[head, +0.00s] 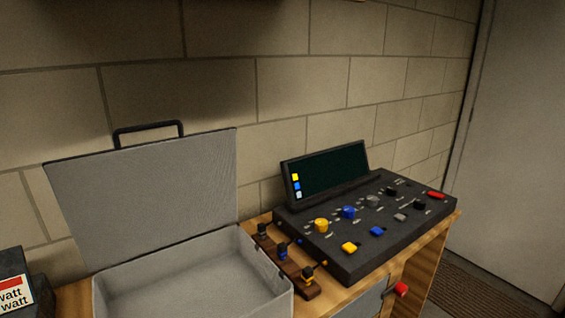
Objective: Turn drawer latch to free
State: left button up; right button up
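A small red knob (401,289), which looks like the drawer latch, sits at the lower right on the front of the wooden desk. A grey panel (367,300), seemingly the drawer front, is just left of it and is cut off by the bottom edge. I cannot tell which way the latch is turned. Neither of my grippers is in view.
A black control console (350,265) with colored knobs and a screen (327,172) stands on the desk (437,240). An open grey case (140,195) is at left. A dark wooden strip (285,264) with several small parts lies between them. A dark box (12,265) is far left.

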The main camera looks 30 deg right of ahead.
aim_at(399, 288)
jog(key=z, duration=2)
